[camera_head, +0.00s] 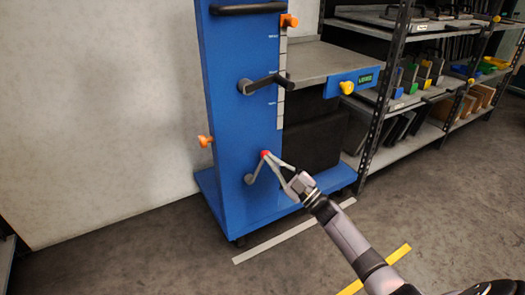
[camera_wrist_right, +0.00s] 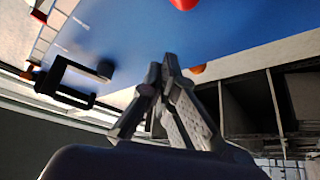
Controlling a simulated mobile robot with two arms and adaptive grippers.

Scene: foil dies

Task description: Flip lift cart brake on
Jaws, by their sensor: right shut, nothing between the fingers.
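The lift cart (camera_head: 240,120) is a tall blue column on a blue base against the wall. Low on its front is the brake lever (camera_head: 255,170), a grey arm slanting up from a round pivot to a red knob (camera_head: 265,154). A red round part, likely this knob, shows at the top edge of the right wrist view (camera_wrist_right: 183,4). My right gripper (camera_head: 272,160) is shut and empty, its fingertips close beside the red knob; I cannot tell whether they touch. It also shows in the wrist view (camera_wrist_right: 166,62). My left gripper is not in view.
A black crank handle (camera_head: 265,83) sticks out above the lever. Orange knobs (camera_head: 205,141) sit at the column's sides. A grey platform (camera_head: 325,62) juts out right. Metal shelving (camera_head: 385,95) stands behind on the right. Floor in front is clear, with white and yellow tape.

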